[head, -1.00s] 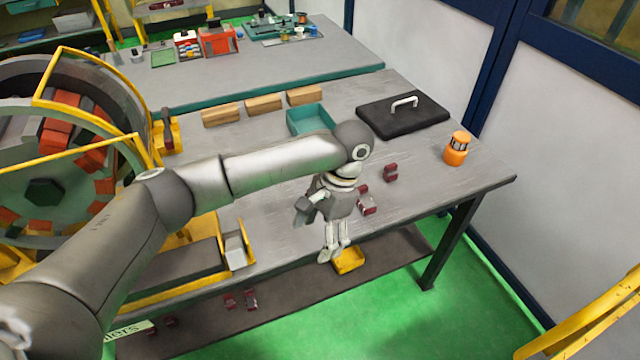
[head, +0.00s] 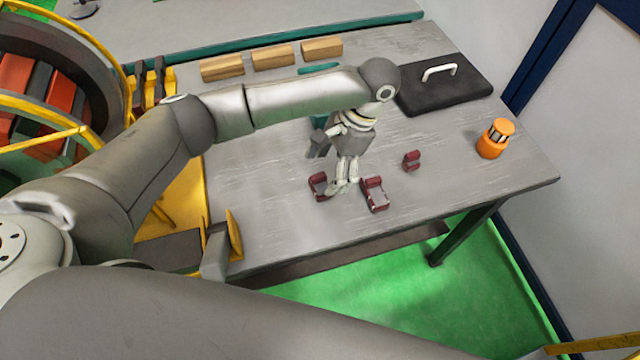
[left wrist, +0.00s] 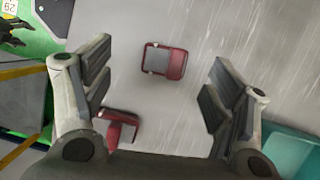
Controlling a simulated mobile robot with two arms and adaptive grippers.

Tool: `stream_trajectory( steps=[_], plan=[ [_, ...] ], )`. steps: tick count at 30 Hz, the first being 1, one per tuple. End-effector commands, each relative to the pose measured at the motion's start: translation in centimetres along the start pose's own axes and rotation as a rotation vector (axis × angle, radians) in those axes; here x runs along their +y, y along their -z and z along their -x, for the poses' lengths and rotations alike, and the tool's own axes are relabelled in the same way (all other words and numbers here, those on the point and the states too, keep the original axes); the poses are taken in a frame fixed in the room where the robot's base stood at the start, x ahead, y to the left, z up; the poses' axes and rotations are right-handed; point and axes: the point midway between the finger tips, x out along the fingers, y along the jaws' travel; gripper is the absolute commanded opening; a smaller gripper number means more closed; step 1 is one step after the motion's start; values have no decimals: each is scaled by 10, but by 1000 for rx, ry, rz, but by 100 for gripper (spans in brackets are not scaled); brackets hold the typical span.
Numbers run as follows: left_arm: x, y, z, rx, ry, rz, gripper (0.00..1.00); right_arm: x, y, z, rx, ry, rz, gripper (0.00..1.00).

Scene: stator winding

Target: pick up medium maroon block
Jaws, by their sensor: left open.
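Three maroon blocks lie on the grey table in the head view: a left one (head: 319,187), a middle one (head: 376,195) that looks largest, and a small right one (head: 411,160). I take the left one as the medium block. My left gripper (head: 345,186) points down between the left and middle blocks. In the left wrist view its jaws (left wrist: 158,95) are open and empty. One maroon block (left wrist: 165,60) lies between and ahead of the fingers there; another (left wrist: 120,127) lies beside the left finger, partly cut off. My right gripper is out of view.
A black lidded case (head: 445,88) and an orange lantern-like item (head: 495,138) stand at the right. Wooden blocks (head: 273,56) line the back. A teal tray (head: 318,69) is mostly hidden behind my arm. The front table edge is near the blocks.

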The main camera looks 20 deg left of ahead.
Motion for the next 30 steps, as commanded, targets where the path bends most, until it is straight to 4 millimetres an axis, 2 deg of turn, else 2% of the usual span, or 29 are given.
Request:
stream_trajectory(
  steps=[2,5,8,12,15,19,24,30],
  plan=[
    [0,0,-8,0,-1,1,79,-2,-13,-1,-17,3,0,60],
    [-1,1,-13,0,0,2,79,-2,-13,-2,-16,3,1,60],
    [-2,2,-26,-2,-3,2,79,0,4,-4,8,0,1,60],
    [-6,4,-44,-3,0,2,79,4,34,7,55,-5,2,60],
    [-5,4,-56,-2,0,1,79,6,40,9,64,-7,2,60],
    [-5,5,-62,1,2,1,79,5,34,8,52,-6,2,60],
    [-5,5,-62,1,2,1,79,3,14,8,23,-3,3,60],
    [-5,5,-62,1,2,1,53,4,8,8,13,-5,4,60]
  ],
)
